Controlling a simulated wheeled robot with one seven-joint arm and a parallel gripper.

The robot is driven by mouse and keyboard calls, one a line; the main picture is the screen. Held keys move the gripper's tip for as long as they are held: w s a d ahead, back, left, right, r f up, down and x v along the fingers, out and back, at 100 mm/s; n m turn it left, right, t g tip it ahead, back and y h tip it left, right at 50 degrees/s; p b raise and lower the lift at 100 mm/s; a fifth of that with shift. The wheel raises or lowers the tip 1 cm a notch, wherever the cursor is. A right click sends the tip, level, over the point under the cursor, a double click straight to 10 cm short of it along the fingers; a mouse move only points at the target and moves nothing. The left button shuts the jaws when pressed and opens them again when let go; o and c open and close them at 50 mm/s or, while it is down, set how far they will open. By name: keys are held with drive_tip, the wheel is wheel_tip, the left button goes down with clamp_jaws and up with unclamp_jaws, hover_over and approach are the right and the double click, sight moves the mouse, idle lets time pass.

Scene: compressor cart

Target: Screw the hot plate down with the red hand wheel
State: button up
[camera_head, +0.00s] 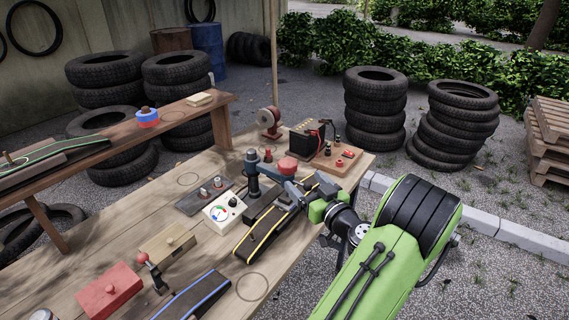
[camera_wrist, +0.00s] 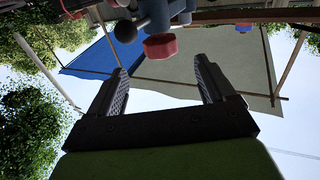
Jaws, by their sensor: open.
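The red hand wheel (camera_head: 288,165) tops a blue-grey press (camera_head: 262,168) on the workbench. The press stands over a black strip with yellow edges (camera_head: 256,238). The hot plate cannot be made out for certain; the press arm and my gripper cover that spot. My gripper (camera_head: 306,190) is open beside the press, just below and right of the wheel in the head view. In the wrist view, the red wheel (camera_wrist: 160,46) lies ahead of the gap between my open fingers (camera_wrist: 160,64), roughly centred. Nothing is between the fingers, and no contact with the wheel shows.
A white gauge box (camera_head: 222,210) stands left of the press. A battery-like box (camera_head: 312,138) and a red-ended reel (camera_head: 269,120) stand behind it. A red block (camera_head: 109,290) and blue-edged strip (camera_head: 196,297) lie at the front. A raised shelf (camera_head: 180,113) borders the left.

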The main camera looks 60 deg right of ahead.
sight(285, 162)
drive_tip(key=p+x, duration=0.1)
drive_tip(key=x, duration=1)
drive_tip(key=shift+w+d+p, duration=0.1)
drive_tip(key=shift+w+p, duration=0.15)
drive_tip(key=shift+p, duration=0.1)
drive_tip(key=shift+c, duration=0.4)
drive_tip(key=c, duration=0.9)
